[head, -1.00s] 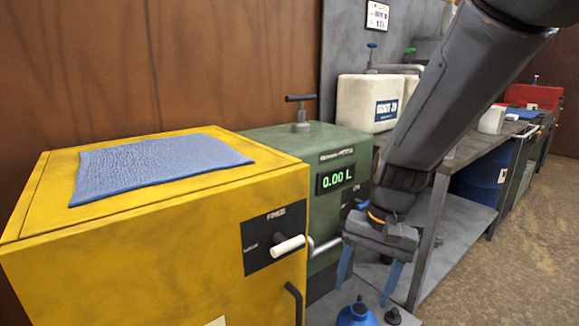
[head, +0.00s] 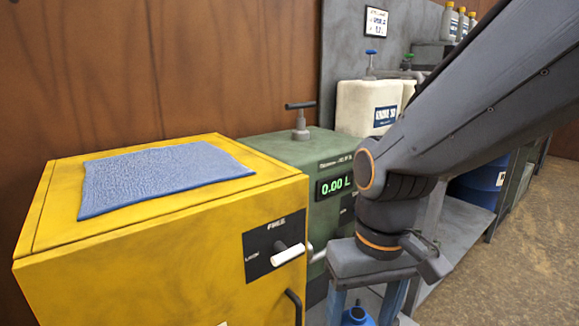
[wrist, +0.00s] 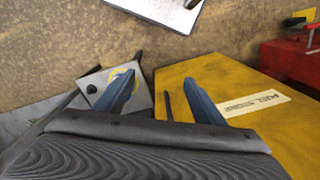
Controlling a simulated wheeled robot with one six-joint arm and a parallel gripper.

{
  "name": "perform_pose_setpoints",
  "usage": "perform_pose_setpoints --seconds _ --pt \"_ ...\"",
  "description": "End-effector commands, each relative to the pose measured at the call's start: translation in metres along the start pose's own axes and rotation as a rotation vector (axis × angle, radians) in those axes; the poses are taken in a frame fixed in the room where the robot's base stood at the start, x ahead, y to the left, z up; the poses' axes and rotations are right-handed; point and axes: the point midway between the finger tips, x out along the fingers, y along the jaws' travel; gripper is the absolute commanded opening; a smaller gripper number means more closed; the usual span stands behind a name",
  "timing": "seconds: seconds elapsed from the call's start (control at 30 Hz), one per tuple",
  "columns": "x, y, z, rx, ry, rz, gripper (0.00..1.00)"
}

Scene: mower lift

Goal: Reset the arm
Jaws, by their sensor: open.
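My gripper (head: 368,300) hangs pointing down in front of the green dispenser in the head view, its blue fingers spread apart. In the wrist view my gripper (wrist: 165,92) shows two blue fingers wide apart with nothing between them. A blue container (head: 357,316) is partly visible low behind the fingers in the head view; its lower part is cut off. The yellow cabinet (head: 150,250) stands to the left of my gripper, and its front also shows in the wrist view (wrist: 215,75).
A blue cloth (head: 160,175) lies on the yellow cabinet. The green dispenser (head: 300,150) reads 0.00 L. A white canister (head: 365,105) stands behind it. A grey bench (head: 465,215) runs along the right. Open floor (head: 520,250) lies at the far right.

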Motion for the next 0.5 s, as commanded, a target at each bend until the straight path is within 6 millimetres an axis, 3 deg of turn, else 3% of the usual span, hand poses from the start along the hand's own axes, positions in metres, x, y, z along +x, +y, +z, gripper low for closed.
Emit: perform_pose_setpoints --seconds 0.5 --pt "-0.063 0.043 0.01 0.142 -0.005 0.028 0.63"
